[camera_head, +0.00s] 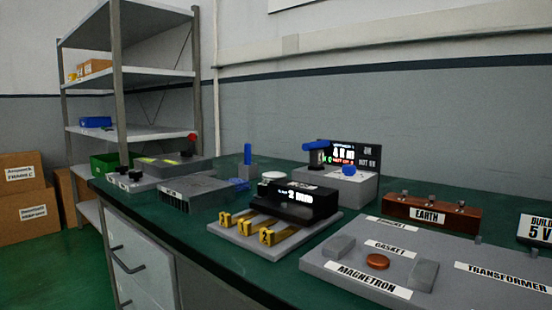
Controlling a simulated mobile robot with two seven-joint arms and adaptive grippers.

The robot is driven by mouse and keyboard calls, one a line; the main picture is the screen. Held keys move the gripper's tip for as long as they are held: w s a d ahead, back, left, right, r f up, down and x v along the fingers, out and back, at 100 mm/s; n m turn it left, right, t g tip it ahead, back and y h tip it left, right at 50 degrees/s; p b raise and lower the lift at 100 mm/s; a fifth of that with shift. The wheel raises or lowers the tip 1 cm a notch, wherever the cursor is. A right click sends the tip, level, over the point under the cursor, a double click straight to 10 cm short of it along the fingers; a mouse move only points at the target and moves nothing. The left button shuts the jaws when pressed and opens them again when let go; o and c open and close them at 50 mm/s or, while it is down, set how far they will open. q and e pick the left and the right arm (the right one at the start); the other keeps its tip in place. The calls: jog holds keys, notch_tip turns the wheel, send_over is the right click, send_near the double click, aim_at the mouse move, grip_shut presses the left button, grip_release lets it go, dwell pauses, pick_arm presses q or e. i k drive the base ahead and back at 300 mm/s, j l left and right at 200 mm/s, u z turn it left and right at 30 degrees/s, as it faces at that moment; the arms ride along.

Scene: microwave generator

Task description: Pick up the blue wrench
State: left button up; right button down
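No blue wrench can be made out with certainty. A blue object (96,122) lies on the shelf at the left. Neither of my grippers is in view.
The green bench (140,196) holds a grey board (400,287) labelled magnetron and transformer, a brown earth block (430,213), a black display unit (300,202) with yellow clips, and a finned grey block (194,196). A metal shelf (119,80) and cardboard boxes (25,216) stand left.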

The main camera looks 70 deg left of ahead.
aim_at(316, 154)
jog(key=u, duration=1.85)
jog(key=j, duration=0.35)
jog(key=k+u, duration=0.05)
jog(key=k, duration=0.05)
